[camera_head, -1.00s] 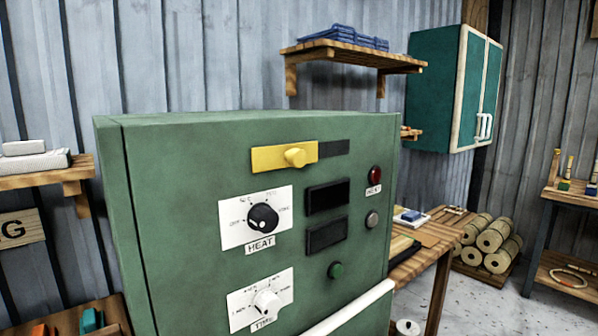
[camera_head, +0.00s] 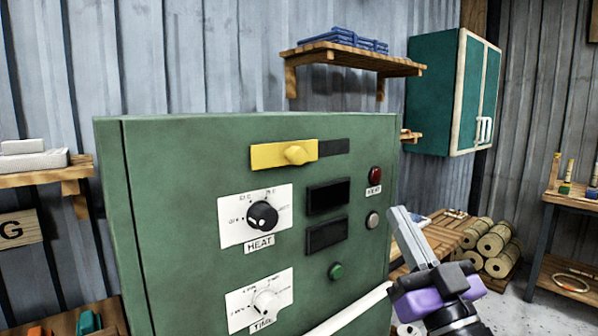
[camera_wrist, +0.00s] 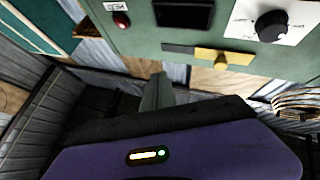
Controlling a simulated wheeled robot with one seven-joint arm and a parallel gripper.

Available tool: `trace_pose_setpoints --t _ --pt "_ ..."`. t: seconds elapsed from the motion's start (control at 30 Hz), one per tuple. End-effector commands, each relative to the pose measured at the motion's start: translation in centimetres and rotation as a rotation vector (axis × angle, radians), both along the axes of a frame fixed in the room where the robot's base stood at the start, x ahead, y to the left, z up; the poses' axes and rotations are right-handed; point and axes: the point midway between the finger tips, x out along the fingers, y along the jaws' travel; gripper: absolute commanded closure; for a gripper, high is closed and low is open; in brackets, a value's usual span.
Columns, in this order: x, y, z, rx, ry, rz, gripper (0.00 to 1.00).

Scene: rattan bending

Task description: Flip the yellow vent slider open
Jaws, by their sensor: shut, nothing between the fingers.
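The yellow vent slider (camera_head: 284,155) with its round knob sits near the top of the green cabinet's front (camera_head: 160,200). It covers the left part of its dark slot (camera_head: 334,147). In the wrist view the yellow slider (camera_wrist: 222,57) shows inverted, beyond my gripper. My gripper (camera_head: 402,215) is in front of the cabinet's right edge, right of and below the slider and apart from it. Its fingers are shut together with nothing between them and point up and to the left. In the wrist view the gripper's fingers (camera_wrist: 157,90) show above its purple body.
The HEAT dial (camera_head: 262,216), TIME dial (camera_head: 266,302), red lamp (camera_head: 376,174), grey button (camera_head: 372,220) and green button (camera_head: 336,271) share the panel. A pale handle bar (camera_head: 350,312) crosses below. A wooden shelf (camera_head: 350,57) hangs behind. The space before the slider is clear.

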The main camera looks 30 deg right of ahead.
Motion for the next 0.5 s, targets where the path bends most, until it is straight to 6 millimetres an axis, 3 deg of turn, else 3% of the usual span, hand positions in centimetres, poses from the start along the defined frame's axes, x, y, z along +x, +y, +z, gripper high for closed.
trace_pose_setpoints --t 0.03,0.27,0.5 --pt "0.1 -0.3 1.6 -0.035 -0.012 -0.003 1.0" --pt "0.7 -0.4 7.9 -0.217 -0.015 -0.011 1.0" --pt "0.7 1.2 13.5 -0.467 0.016 -0.022 1.0"
